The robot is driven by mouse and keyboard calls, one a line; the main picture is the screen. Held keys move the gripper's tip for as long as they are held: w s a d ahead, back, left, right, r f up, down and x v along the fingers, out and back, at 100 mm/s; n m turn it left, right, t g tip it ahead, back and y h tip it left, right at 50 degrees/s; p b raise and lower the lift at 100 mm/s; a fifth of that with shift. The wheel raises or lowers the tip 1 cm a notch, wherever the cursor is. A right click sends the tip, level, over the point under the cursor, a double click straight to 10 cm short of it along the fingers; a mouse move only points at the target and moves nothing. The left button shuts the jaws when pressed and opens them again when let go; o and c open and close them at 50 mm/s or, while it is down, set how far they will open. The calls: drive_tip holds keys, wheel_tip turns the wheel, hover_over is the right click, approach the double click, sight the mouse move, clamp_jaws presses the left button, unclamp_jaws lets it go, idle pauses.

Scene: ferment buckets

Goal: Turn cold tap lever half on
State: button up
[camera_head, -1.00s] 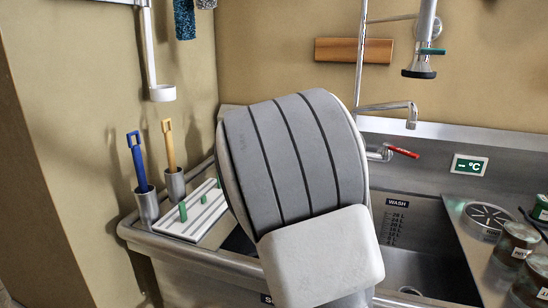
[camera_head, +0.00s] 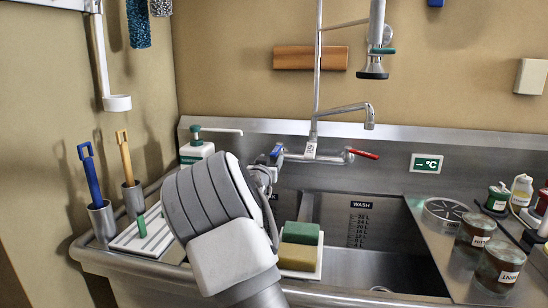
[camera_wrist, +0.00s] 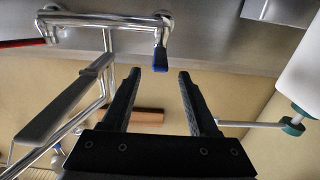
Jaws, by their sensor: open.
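The blue cold tap lever (camera_head: 276,152) is at the left end of the chrome wall tap (camera_head: 311,150). In the wrist view the blue lever (camera_wrist: 160,58) hangs from the tap body, just past the fingertips and lined up with the gap between them. My gripper (camera_wrist: 160,77) is open, with its two dark fingers apart and nothing between them. In the head view my gripper is close to the blue lever, partly hidden behind my arm. I cannot tell whether a finger touches the lever. The red lever (camera_head: 362,154) is at the tap's right end.
A soap bottle with a green pump (camera_head: 197,146) stands left of the blue lever; its pump (camera_wrist: 292,123) shows right of the fingers. The spout (camera_head: 345,110) rises above the tap. Sponges (camera_head: 300,245) sit at the basin's left. The wash basin (camera_head: 385,270) is clear.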

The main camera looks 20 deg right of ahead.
sight(273, 156)
drive_tip(key=shift+x, duration=2.75)
clamp_jaws()
